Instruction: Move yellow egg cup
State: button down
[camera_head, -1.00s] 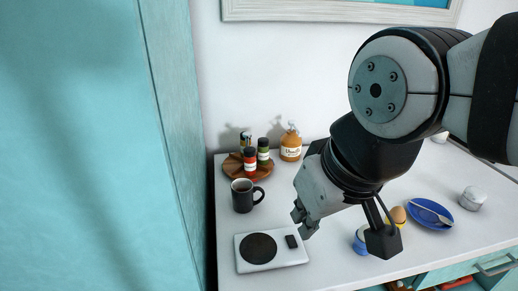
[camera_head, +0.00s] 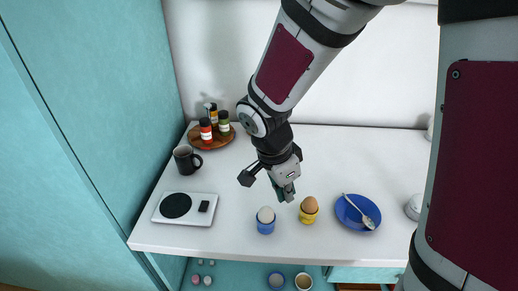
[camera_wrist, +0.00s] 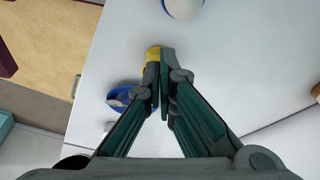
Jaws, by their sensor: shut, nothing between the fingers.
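The yellow egg cup (camera_head: 309,217) stands upright on the white counter with a brown egg (camera_head: 310,204) in it. My gripper (camera_head: 285,194) is shut and empty, just left of the cup and a little behind it in the head view. In the wrist view my shut fingertips (camera_wrist: 164,60) cover most of the cup, and a yellow strip (camera_wrist: 152,55) of it shows beside them. I cannot tell whether they touch.
A blue egg cup (camera_head: 265,227) with a white egg stands to the left. A blue plate (camera_head: 352,219) with a spoon lies to the right. A white hotplate (camera_head: 160,215), black mug (camera_head: 184,160) and wooden tray (camera_head: 195,141) with jars are further left. The counter's middle is mostly clear.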

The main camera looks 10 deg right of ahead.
aim_at(294, 223)
jog(key=shift+m, duration=0.6)
jog(key=x, duration=1.1)
jog(key=shift+a+f, duration=0.15)
jog(key=shift+f, duration=0.15)
